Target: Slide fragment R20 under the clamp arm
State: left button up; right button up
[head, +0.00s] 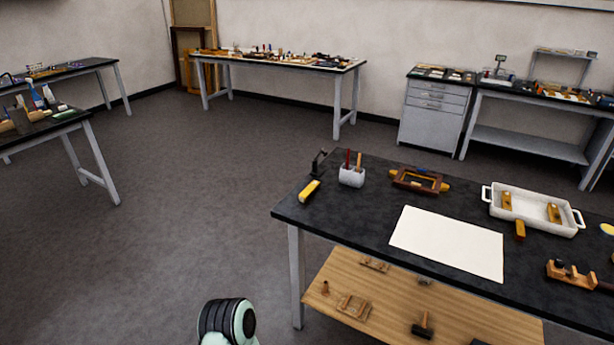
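Several gilt, yellow-brown pieces lie on the dark worktable (365,215), and I cannot read a label, so I cannot tell which is R20. One gilt piece (309,191) lies at the table's left end, just in front of a small black upright device (318,163) that looks like a clamp. Two gilt pieces (506,201) (553,212) are in a white two-handled tray (530,222), and another gilt piece (520,230) is at its front edge. A brown wooden frame (400,183) shows yellow ends. Neither gripper is in view.
A white sheet (447,243) covers the table's middle. A white holder (352,178) with upright tools stands at the back left. A wooden tool (570,274) lies at the right. A lower shelf (385,305) carries wooden items. The floor (190,215) left of the table is clear.

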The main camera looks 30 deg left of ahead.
aim_at(311, 189)
jog(key=i+j+u, duration=0.15)
jog(key=i+j, duration=0.4)
jog(key=i+j+u, duration=0.15)
jog(key=i+j, duration=0.35)
jog(key=i+j+u, duration=0.15)
jog(key=i+j, duration=0.25)
jog(key=i, duration=0.25)
jog(key=j, duration=0.55)
jog(key=i+j+z, duration=0.15)
jog(key=j, duration=0.4)
